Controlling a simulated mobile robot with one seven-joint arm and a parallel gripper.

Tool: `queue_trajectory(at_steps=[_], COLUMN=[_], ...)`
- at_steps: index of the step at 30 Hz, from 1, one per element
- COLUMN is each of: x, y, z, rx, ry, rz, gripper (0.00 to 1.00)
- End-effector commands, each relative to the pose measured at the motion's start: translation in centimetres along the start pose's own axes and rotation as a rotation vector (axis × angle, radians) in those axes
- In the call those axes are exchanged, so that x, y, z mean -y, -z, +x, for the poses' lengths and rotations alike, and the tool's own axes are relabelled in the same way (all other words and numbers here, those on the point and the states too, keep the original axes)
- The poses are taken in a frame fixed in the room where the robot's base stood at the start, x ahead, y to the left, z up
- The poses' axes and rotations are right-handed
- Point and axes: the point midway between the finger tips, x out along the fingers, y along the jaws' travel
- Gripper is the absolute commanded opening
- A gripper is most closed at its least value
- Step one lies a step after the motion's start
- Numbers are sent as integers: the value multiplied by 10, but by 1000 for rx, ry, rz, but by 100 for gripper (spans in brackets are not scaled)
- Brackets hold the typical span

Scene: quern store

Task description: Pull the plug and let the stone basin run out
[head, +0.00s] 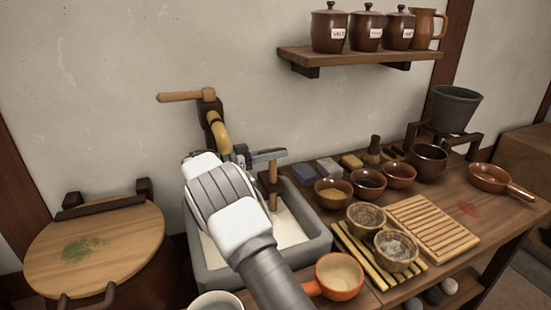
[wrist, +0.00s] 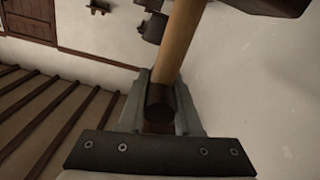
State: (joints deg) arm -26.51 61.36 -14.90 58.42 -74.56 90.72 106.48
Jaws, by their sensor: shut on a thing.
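The grey stone basin (head: 315,243) stands in the middle of the head view with pale, cloudy liquid (head: 291,229) in it. My gripper (head: 268,156) is over its back part, and my arm hides much of the basin.
A wooden tap (head: 218,130) rises behind the basin, close to my gripper. A round lidded tub (head: 120,235) stands left. Bowls (head: 333,193) and a slatted board (head: 432,228) crowd the counter at right.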

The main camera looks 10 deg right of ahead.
Motion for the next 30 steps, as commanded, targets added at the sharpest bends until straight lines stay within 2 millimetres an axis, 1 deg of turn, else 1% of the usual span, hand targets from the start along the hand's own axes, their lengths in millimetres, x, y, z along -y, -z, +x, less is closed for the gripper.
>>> queue_trajectory(at_steps=[1, 3, 11, 12, 16, 17, 26, 30], x=[-3, -5, -6, -6, -6, -5, -5, -4], y=[15, 24, 27, 28, 27, 26, 25, 25], z=[0, 0, 0, 0, 0, 0, -2, -14], rx=[-5, -5, -8, -8, -7, -7, -5, -4], ry=[-3, -2, -2, -3, -2, -2, 0, 2], rz=[11, 11, 10, 10, 10, 9, 8, 8], gripper=[0, 0, 0, 36, 59, 61, 61, 61])
